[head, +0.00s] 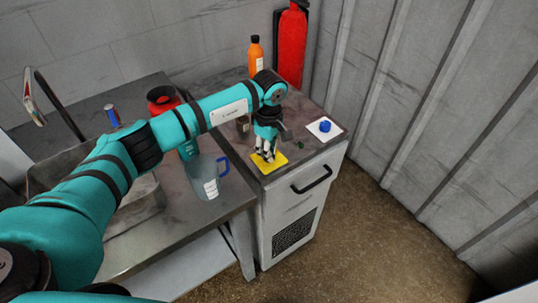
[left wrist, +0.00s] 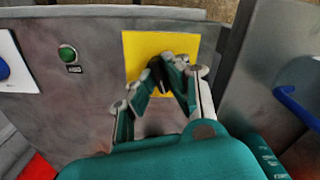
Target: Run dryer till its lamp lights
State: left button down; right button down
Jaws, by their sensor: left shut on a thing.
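The dryer seems to be the white cabinet (head: 283,222) with a grey metal top. On that top is a yellow plate (left wrist: 138,48) with a black knob (left wrist: 156,73). My left gripper (head: 265,157) reaches down onto the plate and is shut on the black knob. The fingers (left wrist: 166,68) hide part of the knob, so its turn angle cannot be told. A round green lamp (left wrist: 67,54) with a small dark label sits beside the plate. The lamp looks dark green in the head view (head: 300,145), with no clear glow. My right gripper is not in view.
A white plate (head: 335,136) with a blue knob (head: 325,126) lies right of the lamp. An orange bottle (head: 255,54) and red extinguisher (head: 291,48) stand behind.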

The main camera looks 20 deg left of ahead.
pick_arm(q)
jog(key=m+b, duration=0.5)
jog(key=b, duration=0.2)
jog(key=shift+f, duration=0.2)
jog(key=m+b, duration=0.2)
jog(key=shift+r+m, duration=0.1)
jog(key=shift+m, duration=0.3)
jog(key=shift+r+m+b, duration=0.15)
jog(key=shift+m+b, duration=0.6)
jog(key=shift+m, duration=0.15)
jog(key=shift+r, duration=0.1)
jog(key=c, duration=1.4)
grip_release()
notch_tip(320, 180, up, 12)
jog(key=shift+f, duration=0.1)
